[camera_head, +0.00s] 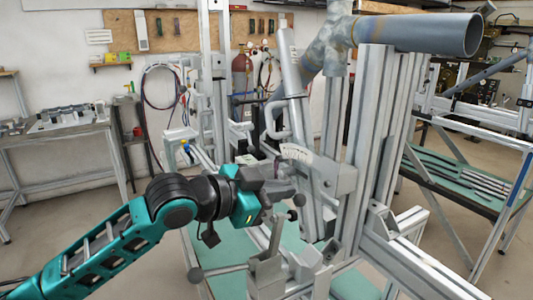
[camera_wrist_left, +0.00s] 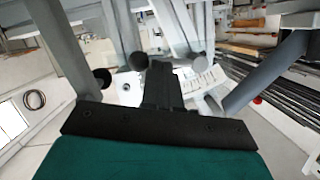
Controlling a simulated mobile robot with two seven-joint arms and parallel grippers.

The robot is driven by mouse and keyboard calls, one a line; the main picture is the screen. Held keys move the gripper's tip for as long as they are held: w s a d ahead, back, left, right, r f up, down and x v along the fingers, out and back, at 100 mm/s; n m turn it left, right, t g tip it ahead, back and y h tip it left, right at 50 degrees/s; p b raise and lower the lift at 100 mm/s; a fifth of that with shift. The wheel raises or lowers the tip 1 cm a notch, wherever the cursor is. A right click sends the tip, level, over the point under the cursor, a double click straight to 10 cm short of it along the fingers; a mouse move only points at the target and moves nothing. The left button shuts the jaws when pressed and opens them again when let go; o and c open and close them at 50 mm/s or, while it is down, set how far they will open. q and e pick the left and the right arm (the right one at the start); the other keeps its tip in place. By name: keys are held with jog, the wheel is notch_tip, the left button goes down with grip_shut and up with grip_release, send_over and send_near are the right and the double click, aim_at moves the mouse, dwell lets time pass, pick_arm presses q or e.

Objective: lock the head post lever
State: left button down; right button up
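A large blue-grey tube frame (camera_head: 420,35) rests at the top of the upright aluminium posts (camera_head: 370,130) of the jig. A white angle-scale plate (camera_head: 308,158) sits at the posts, and it also shows in the left wrist view (camera_wrist_left: 203,82). Several lever rods with dark round knobs stand around it; one knob (camera_head: 299,199) is just right of my left gripper (camera_head: 288,184). I cannot tell which is the head post lever. In the left wrist view my fingers (camera_wrist_left: 162,82) look closed together, with nothing visible between them. They overlap a knob (camera_wrist_left: 138,61) there; contact is unclear. My right gripper is out of view.
A lower lever with a dark knob (camera_head: 195,274) sticks out left of the jig base. A metal clamp block (camera_head: 267,275) stands on the base rail. A side table (camera_head: 60,130) is at the left and a green-topped rack (camera_head: 460,180) at the right.

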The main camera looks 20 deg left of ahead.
pick_arm(q)
jog(key=shift+f+m, duration=0.35)
jog(key=shift+m, duration=0.15)
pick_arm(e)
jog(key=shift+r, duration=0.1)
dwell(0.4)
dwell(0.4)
